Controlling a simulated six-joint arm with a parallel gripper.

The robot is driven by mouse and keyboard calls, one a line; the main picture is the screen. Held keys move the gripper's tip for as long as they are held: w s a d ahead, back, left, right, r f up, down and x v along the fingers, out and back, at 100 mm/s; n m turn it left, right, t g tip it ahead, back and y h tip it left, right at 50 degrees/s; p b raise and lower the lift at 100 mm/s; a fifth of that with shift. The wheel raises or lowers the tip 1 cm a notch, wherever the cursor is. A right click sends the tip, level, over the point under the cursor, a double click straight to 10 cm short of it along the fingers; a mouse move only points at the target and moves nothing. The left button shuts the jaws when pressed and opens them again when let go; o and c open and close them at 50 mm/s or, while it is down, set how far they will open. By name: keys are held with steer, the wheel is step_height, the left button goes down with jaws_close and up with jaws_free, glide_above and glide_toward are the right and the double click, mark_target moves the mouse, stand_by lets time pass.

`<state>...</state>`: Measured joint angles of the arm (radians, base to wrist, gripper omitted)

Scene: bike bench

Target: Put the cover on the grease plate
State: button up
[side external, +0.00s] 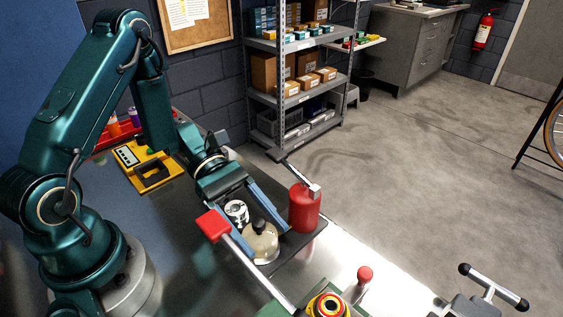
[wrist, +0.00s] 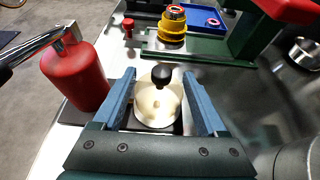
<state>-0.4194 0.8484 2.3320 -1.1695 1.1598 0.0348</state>
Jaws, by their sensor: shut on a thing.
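The cover (side external: 262,246) is a cream, rounded piece with a black knob on top. It also shows in the wrist view (wrist: 157,105), with its knob pointing up. My gripper (side external: 277,248) has its two blue fingers on either side of the cover and is shut on it. In the wrist view my gripper (wrist: 159,78) frames the cover left and right. I cannot make out the grease plate apart from the cover, and what lies directly under the cover is hidden. I cannot tell whether the cover touches the surface below.
A red bottle with a metal lever top (side external: 304,207) stands close beside the right finger. A red-ended bar (side external: 213,226) runs close on the left. A yellow-and-red round part (side external: 329,306) is in front.

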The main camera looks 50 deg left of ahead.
steer(key=shift+f, duration=0.55)
steer(key=shift+f, duration=0.1)
steer(key=o, duration=1.3)
steer(key=shift+c, duration=0.2)
steer(key=shift+r, duration=0.2)
